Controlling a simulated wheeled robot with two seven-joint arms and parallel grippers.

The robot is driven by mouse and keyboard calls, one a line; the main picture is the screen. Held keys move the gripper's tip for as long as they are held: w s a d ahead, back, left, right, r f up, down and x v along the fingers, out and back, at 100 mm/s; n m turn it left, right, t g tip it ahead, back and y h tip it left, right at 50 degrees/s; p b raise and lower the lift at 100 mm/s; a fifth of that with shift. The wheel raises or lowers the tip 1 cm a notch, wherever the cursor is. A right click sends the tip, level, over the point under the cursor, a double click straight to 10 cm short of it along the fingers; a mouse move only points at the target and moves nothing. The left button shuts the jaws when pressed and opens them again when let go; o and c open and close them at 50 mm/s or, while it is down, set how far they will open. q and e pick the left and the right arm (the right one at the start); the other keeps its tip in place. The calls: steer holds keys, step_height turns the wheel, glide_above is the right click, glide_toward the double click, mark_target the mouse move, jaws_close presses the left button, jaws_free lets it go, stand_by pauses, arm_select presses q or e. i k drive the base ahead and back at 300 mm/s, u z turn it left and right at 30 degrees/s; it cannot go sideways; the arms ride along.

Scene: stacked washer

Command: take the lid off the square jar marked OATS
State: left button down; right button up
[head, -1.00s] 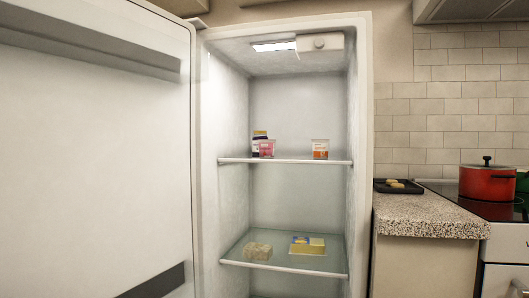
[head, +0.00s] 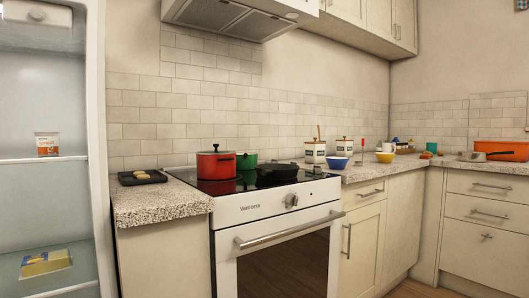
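Two pale jars with dark labels stand at the back of the counter right of the stove, against the tiled wall. The left jar (head: 315,154) has a thin brown upright thing showing at its top. The right jar (head: 344,146) stands a little further right and is partly hidden low down by things in front. The labels are too small to read, so I cannot tell which jar is marked OATS. Neither of my grippers is in view.
A blue bowl (head: 337,163) and a yellow bowl (head: 385,157) stand near the jars. A red pot (head: 216,166), a green pot (head: 246,158) and a dark pan (head: 276,171) are on the stove (head: 262,190). The open fridge (head: 45,195) is at left.

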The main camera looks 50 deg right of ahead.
mark_target(315, 140)
steer(key=z, duration=2.05)
